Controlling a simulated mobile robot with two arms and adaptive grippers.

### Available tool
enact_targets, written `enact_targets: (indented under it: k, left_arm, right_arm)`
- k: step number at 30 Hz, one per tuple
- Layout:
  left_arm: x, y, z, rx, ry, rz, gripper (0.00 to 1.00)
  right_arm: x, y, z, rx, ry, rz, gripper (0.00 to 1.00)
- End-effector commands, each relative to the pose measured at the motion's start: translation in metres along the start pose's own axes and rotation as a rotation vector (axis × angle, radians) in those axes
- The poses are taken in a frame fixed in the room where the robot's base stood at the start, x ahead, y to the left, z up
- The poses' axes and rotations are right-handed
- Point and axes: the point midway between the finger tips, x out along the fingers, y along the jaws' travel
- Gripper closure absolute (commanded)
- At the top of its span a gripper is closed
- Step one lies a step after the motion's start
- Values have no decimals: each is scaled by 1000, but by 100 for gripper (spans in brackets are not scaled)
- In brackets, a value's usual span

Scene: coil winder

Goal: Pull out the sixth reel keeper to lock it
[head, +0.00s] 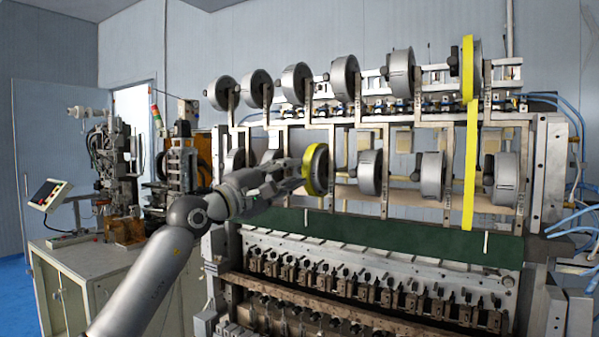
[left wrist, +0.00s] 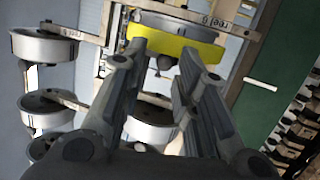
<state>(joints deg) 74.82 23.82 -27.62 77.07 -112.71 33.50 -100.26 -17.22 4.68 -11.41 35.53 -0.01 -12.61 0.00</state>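The reel with a yellow band (head: 316,170) hangs in the lower row, in the middle of the machine. It also shows in the left wrist view (left wrist: 180,35), under an arm with a printed reel label (left wrist: 208,20) whose number is hard to read. My left gripper (head: 300,168) is right beside this reel on its left side. In the left wrist view the two fingers (left wrist: 163,58) are spread apart, with the reel's yellow rim just beyond the tips. A small dark part (left wrist: 165,64) shows between the tips; I cannot tell whether it is the keeper. My right gripper is out of view.
Several grey reels (head: 399,72) hang in the upper row, and another yellow-banded reel (head: 470,68) trails a yellow strip (head: 472,165) at the right. A green panel (head: 370,238) runs below the lower reels. A bench with a screen (head: 48,194) stands at the left.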

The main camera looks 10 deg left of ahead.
Motion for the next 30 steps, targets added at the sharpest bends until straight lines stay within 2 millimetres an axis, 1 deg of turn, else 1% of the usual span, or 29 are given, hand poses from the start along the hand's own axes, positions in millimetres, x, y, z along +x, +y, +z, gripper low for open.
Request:
enact_targets:
  k: [13, 16, 30]
  left_arm:
    - [0, 0, 0, 0, 0, 0, 69]
    - [-3, 0, 0, 1, 1, 1, 69]
    - [-39, 8, -2, 2, 1, 2, 69]
  right_arm:
    - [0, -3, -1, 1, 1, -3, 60]
    - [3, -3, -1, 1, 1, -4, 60]
    - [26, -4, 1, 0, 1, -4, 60]
